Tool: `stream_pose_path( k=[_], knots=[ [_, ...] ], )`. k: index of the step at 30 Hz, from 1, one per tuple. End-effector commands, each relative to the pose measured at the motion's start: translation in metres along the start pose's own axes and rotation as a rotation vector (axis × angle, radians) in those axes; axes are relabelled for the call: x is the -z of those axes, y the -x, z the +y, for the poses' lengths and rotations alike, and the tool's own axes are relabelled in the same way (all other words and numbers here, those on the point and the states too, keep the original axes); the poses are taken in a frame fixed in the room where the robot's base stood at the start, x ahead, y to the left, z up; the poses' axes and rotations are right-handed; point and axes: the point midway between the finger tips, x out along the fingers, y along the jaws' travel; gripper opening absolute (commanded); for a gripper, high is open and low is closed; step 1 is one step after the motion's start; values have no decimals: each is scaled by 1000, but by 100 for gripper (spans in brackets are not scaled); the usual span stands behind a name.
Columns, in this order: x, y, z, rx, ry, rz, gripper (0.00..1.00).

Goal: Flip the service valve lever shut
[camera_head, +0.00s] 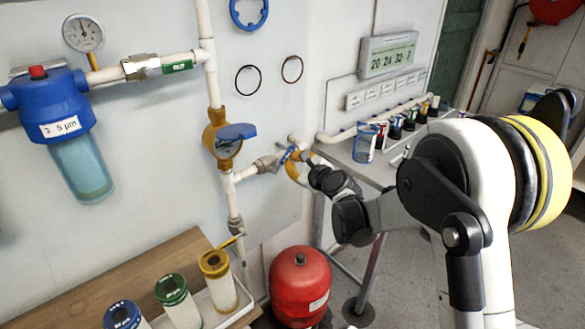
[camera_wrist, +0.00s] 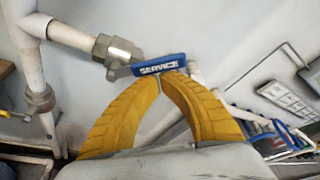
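The service valve (camera_head: 268,163) is a metal body on a white branch pipe at the wall. Its blue lever (camera_head: 286,155) slants up to the right in the head view. In the wrist view the valve body (camera_wrist: 118,50) is at upper centre, and the blue lever (camera_wrist: 160,65), marked SERVICE, extends right from it. My gripper (camera_head: 291,160) is at the lever. In the wrist view its yellow fingers (camera_wrist: 167,76) arch together with their tips meeting just at the lever's lower edge. The tips look shut, with nothing clearly between them; whether they touch the lever is unclear.
A brass meter with a blue lid (camera_head: 228,138) is on the vertical pipe left of the valve. A red tank (camera_head: 300,285) stands below. A bench (camera_head: 350,160) with small bottles is at the right. A wooden bench with capped cylinders (camera_head: 175,300) is at lower left.

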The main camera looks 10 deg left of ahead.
Motion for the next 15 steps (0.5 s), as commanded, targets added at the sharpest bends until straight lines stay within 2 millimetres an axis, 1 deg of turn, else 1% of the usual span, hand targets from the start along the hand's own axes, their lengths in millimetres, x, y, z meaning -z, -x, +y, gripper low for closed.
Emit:
stream_pose_path(
  k=[4, 12, 15],
  knots=[
    [-10, 3, -2, -1, 0, -2, 0],
    [-24, 8, -3, 85, 246, -2, 0],
    [-28, 10, -4, 89, 255, -2, 0]
  ],
)
